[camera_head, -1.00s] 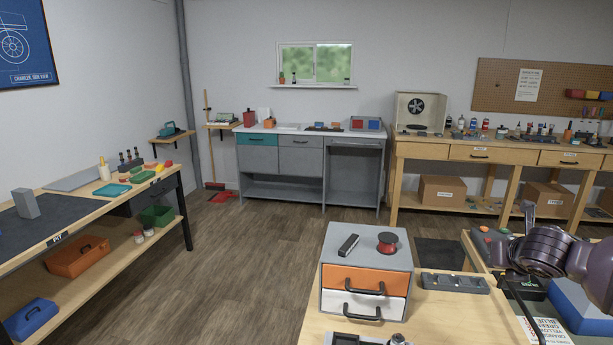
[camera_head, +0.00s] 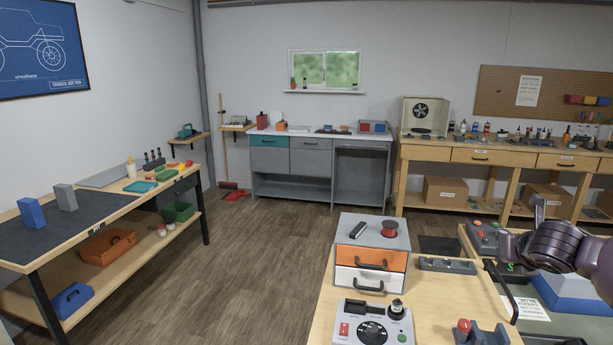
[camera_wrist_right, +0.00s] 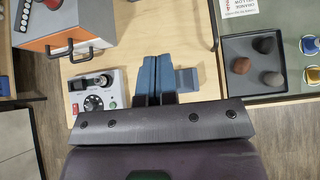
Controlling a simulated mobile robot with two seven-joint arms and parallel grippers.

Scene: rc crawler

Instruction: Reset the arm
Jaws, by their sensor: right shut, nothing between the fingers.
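My right arm (camera_head: 550,247) comes in from the right in the head view, over the near workbench; its fingertips cannot be made out there. In the right wrist view my right gripper (camera_wrist_right: 155,78) points over the bare wood of that bench (camera_wrist_right: 115,64). Its two blue fingers are together with nothing between them. A grey control box (camera_wrist_right: 97,92) with a black dial lies to the left of the fingers; it also shows in the head view (camera_head: 372,325). My left arm and gripper are not in view.
A grey drawer unit (camera_head: 371,238) with orange and white drawers stands on the near bench. A dark tray (camera_wrist_right: 236,80) with round stones lies to the right of the fingers. A pit bench (camera_head: 100,225) is at left, with clear wooden floor (camera_head: 260,265) between.

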